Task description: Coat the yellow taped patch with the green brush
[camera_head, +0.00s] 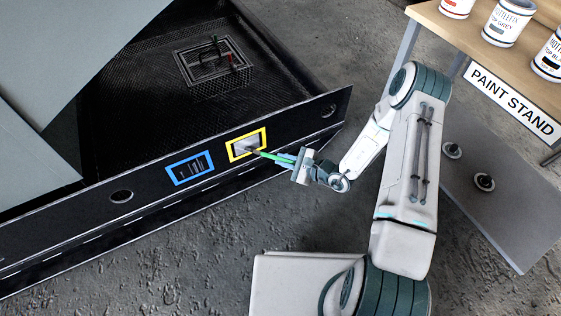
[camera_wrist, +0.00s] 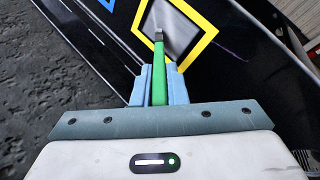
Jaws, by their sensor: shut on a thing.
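The yellow taped patch (camera_head: 248,145) is a yellow frame around a grey area on the black enclosure wall. It also shows at the top of the wrist view (camera_wrist: 205,42), partly cut off. My gripper (camera_head: 290,161) is shut on the green brush (camera_head: 271,156), whose green handle (camera_wrist: 159,80) stands out between the blue fingers. The brush tip lies over the grey area inside the yellow tape. I cannot tell whether it touches the surface. The grey area looks lighter in one part and darker in another.
A blue taped patch (camera_head: 190,168) is just left of the yellow one. The black enclosure wall (camera_head: 60,222) has round holes. The paint stand (camera_head: 480,45) with paint cans is at the top right. A grey plate (camera_head: 500,210) with two dark knobs lies at right.

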